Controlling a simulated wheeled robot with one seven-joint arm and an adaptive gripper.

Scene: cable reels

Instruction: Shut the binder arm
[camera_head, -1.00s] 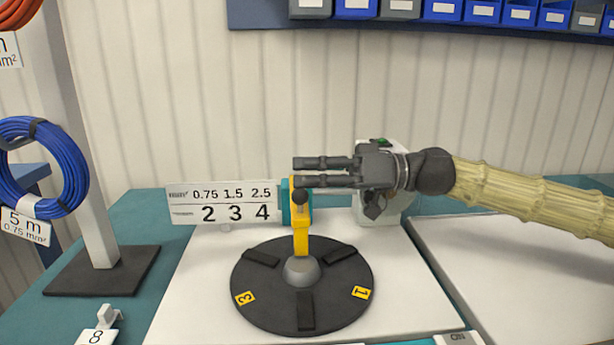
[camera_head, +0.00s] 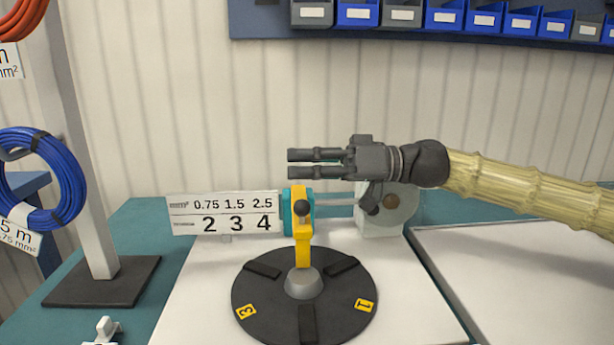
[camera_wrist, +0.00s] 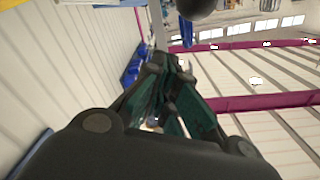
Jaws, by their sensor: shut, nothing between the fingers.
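The yellow arm (camera_head: 302,244), which I take to be the binder arm, runs from a teal housing (camera_head: 287,212) down to the grey hub of a black disc (camera_head: 262,300).
A white number sign (camera_head: 224,213) stands left of the housing. A whitish machine body (camera_head: 385,212) stands behind my wrist. A blue cable coil (camera_head: 55,185) hangs on a post at left. Bins (camera_head: 357,14) line the wall above. A pale board (camera_head: 530,270) is bare at right.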

